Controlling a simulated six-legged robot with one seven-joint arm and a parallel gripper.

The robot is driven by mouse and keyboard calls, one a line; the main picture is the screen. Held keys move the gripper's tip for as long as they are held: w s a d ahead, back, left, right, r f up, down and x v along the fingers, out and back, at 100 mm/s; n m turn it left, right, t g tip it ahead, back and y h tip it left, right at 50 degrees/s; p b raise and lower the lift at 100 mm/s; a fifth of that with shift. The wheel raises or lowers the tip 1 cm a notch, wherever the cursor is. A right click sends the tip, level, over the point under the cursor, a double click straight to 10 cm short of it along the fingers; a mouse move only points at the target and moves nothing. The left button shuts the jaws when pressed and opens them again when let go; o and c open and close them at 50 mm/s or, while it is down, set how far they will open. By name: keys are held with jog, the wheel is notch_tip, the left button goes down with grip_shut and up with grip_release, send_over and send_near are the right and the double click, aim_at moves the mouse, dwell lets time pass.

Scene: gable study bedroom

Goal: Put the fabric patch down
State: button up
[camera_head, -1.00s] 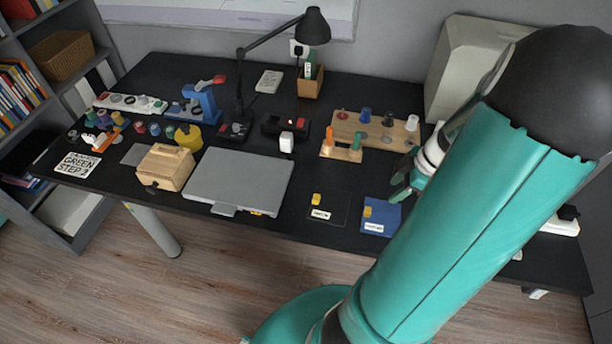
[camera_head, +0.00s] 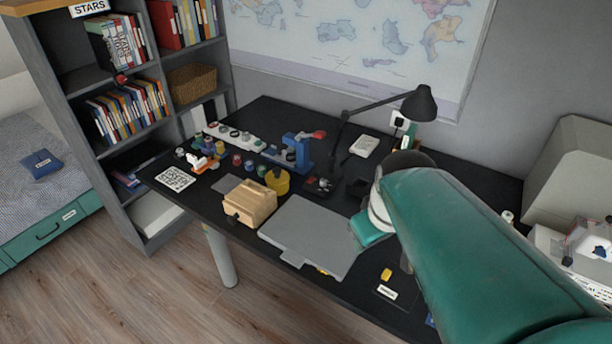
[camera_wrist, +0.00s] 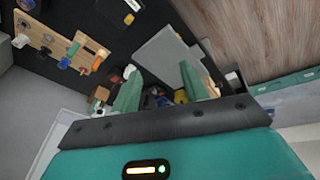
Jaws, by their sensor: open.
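My gripper (camera_wrist: 160,88) is open in the wrist view, its two green fingers apart with nothing visibly held between them. No fabric patch can be told for sure. A dark square with a yellow piece (camera_head: 387,274) and a white label (camera_head: 387,293) lies at the desk's front. A sliver of a blue square (camera_head: 430,321) shows beside my arm, the rest hidden.
The black desk (camera_head: 345,288) holds a wooden box (camera_head: 250,203), a blue stand (camera_head: 297,148) and a black lamp (camera_head: 418,103). A grey shelf (camera_head: 150,223) stands left, and a bed (camera_head: 75,190) with a labelled blue item (camera_head: 41,164) beyond it. The wrist view shows a pegged wooden board (camera_wrist: 60,48).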

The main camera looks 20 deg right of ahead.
jog(key=s+a+r+m+t, duration=0.2)
jog(key=s+a+r, duration=0.1)
jog(key=a, duration=0.5)
jog(key=shift+s+r+y, duration=0.15)
jog(key=shift+r+y, duration=0.25)
jog(key=shift+r, duration=0.15)
jog(key=shift+c, duration=1)
jog(key=shift+d+m, duration=0.2)
jog(key=shift+m, duration=0.1)
